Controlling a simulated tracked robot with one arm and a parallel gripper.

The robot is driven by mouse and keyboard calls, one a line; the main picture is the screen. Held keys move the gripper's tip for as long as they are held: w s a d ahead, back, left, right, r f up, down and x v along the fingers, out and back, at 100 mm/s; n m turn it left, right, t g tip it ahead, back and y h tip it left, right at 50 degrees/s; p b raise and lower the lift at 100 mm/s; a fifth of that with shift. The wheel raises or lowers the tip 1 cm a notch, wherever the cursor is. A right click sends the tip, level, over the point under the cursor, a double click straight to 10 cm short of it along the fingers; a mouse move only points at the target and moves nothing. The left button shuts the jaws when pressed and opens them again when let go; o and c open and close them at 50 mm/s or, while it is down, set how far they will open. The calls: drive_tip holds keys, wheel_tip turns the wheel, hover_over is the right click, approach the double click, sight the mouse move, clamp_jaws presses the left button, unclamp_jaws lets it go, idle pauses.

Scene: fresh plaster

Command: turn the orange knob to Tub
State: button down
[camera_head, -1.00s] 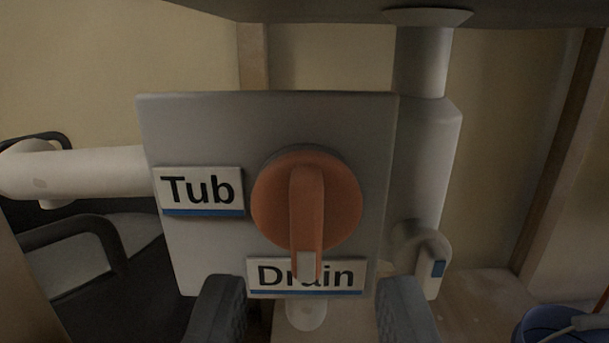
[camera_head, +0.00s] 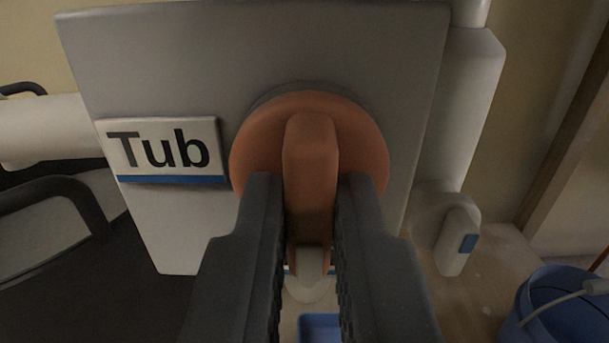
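The orange knob (camera_head: 310,150) is mounted on a grey panel (camera_head: 240,60). Its raised handle points down, with a pale tip at the lower end. The Tub label (camera_head: 163,150) is on the panel to the left of the knob. The Drain label seen earlier below the knob is now almost wholly hidden behind my gripper. My gripper (camera_head: 308,200) has one dark finger on each side of the handle. The fingers are close to it, with narrow gaps that still seem to show, so I cannot tell whether they touch it.
A white pipe (camera_head: 45,130) enters from the left above a dark rail (camera_head: 60,195). A grey pipe (camera_head: 465,110) with a blue-marked fitting (camera_head: 460,240) stands right of the panel. A blue bucket (camera_head: 555,300) is at lower right.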

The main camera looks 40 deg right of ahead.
drive_tip(key=shift+a+f+m+b, duration=0.1)
drive_tip(key=shift+f+m+b, duration=0.1)
drive_tip(key=shift+m+b, duration=0.6)
drive_tip(key=m+b, duration=0.3)
drive_tip(key=shift+b, duration=0.3)
drive_tip(key=shift+r+m, duration=0.3)
drive_tip(key=shift+m, duration=1.4)
